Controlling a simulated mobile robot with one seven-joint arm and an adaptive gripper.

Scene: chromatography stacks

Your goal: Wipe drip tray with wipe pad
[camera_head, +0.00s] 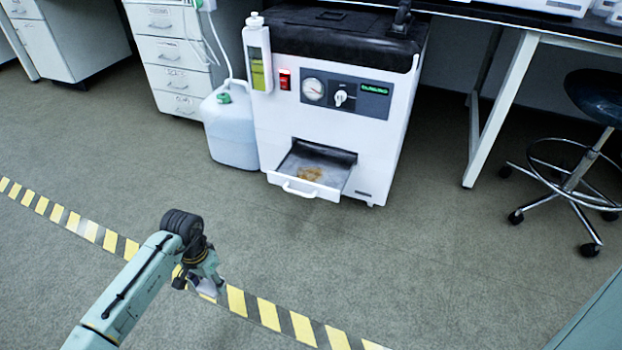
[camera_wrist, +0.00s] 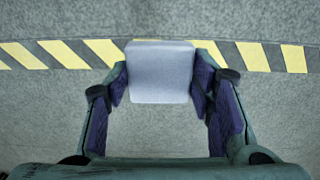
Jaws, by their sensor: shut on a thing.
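The drip tray (camera_head: 300,189) is a pulled-out drawer low on the front of a white machine, with a white handle at its front. A brown stain (camera_head: 309,173) lies on its floor. My gripper (camera_head: 211,287) is in front of the machine, to the lower left of the tray and well apart from it. In the wrist view my gripper (camera_wrist: 160,86) is shut on the wipe pad (camera_wrist: 160,72), a pale grey-blue square held between the two fingertips. In the head view the pad is small and partly hidden by my gripper.
The white machine (camera_head: 325,120) stands on the floor with a pale jug (camera_head: 231,130) at its left. A yellow-striped floor tape (camera_head: 100,235) runs below my gripper. A wheeled stool (camera_head: 590,100) stands at the right. The floor between my gripper and the tray is clear.

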